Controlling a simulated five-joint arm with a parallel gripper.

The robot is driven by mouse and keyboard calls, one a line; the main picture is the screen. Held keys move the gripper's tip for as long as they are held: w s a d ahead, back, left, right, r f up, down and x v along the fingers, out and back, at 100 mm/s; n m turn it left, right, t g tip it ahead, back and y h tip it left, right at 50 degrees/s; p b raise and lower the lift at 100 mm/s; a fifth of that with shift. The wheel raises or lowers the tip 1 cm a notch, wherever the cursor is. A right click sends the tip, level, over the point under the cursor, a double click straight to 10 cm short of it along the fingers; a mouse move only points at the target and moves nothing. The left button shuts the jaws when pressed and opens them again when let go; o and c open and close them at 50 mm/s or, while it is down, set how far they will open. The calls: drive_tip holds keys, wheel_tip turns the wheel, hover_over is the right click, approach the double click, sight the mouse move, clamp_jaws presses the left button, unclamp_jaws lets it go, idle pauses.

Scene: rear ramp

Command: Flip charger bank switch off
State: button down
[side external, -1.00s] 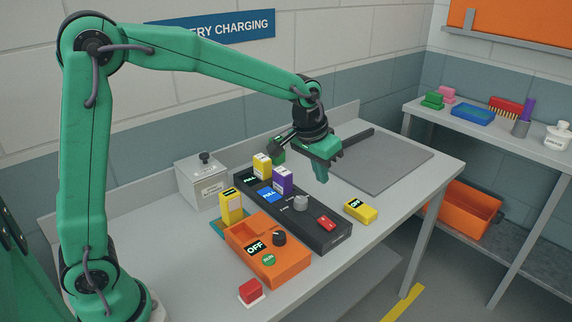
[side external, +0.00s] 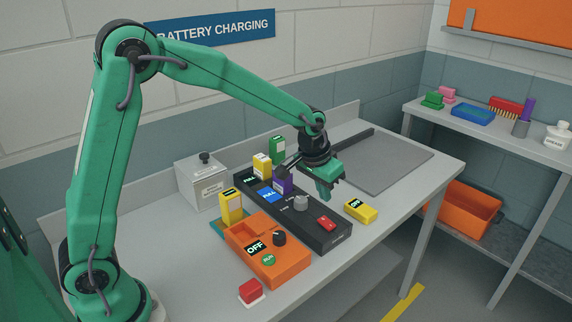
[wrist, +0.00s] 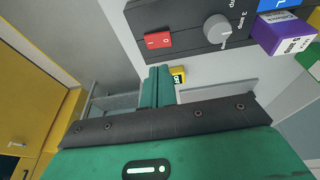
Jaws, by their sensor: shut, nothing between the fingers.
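The charger bank (side external: 318,236) is a long black unit on the table, holding several batteries at its far end and a grey knob (side external: 301,203). Its red rocker switch (side external: 326,223) is near the front end. In the wrist view the switch (wrist: 158,40) shows I and 0 marks; I cannot tell which side is pressed. My gripper (side external: 327,198) is shut and empty, above and just behind the switch, apart from it. In the wrist view my shut fingers (wrist: 157,72) point toward the bank's edge, below the switch.
A yellow block (side external: 361,210) with a dark label lies right of the bank. An orange unit (side external: 285,270) reading OFF stands at left, with a red button (side external: 251,290) before it. A grey box (side external: 202,184) stands behind.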

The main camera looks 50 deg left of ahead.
sight(324, 219)
drive_tip(key=x, duration=0.5)
drive_tip(key=shift+s+a+f, duration=0.25)
drive_tip(key=shift+a+f, duration=0.1)
drive_tip(key=shift+f, duration=0.1)
drive_tip(key=shift+a+f, duration=0.1)
drive_tip(key=shift+f, duration=0.65)
drive_tip(key=shift+f, duration=0.1)
drive_tip(key=shift+a+f, duration=0.1)
drive_tip(key=shift+f, duration=0.1)
drive_tip(key=shift+d, duration=0.2)
drive_tip(key=shift+d+r, duration=0.2)
drive_tip(key=shift+d, duration=0.4)
drive_tip(key=shift+r, duration=0.1)
